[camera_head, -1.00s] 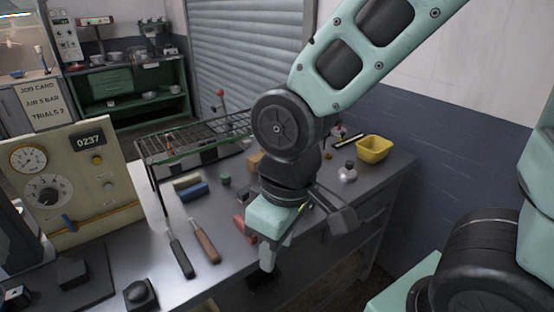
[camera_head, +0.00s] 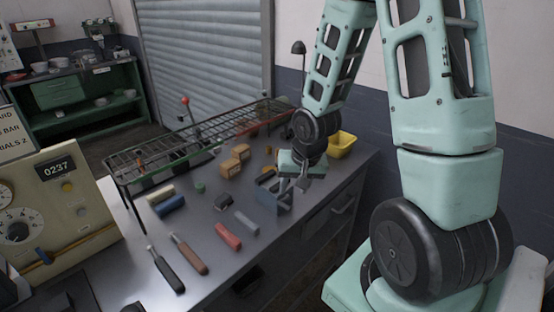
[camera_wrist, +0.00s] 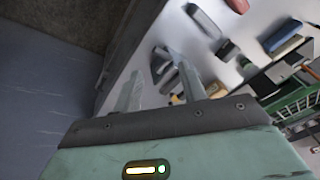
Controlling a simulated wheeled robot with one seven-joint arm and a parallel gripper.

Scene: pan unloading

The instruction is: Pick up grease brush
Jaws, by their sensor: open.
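I cannot single out the grease brush with certainty. Two handled tools lie on the grey workbench (camera_head: 215,270) near its front left: one with a black handle (camera_head: 167,270) and one with a brown handle (camera_head: 189,255); their working ends are too small to identify. My gripper (camera_head: 294,184) is over the right part of the bench, beside a blue-grey block-like holder (camera_head: 270,197). In the wrist view my gripper (camera_wrist: 160,88) has its two fingers apart, with grey items (camera_wrist: 164,70) on the bench beyond them. Nothing is seen held.
A wire rack (camera_head: 190,145) stands along the back of the bench. A yellow bin (camera_head: 342,145) sits at the far right. A red block (camera_head: 228,237), a blue block (camera_head: 170,206) and brown boxes (camera_head: 236,160) lie between. A gauge panel (camera_head: 55,210) stands left.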

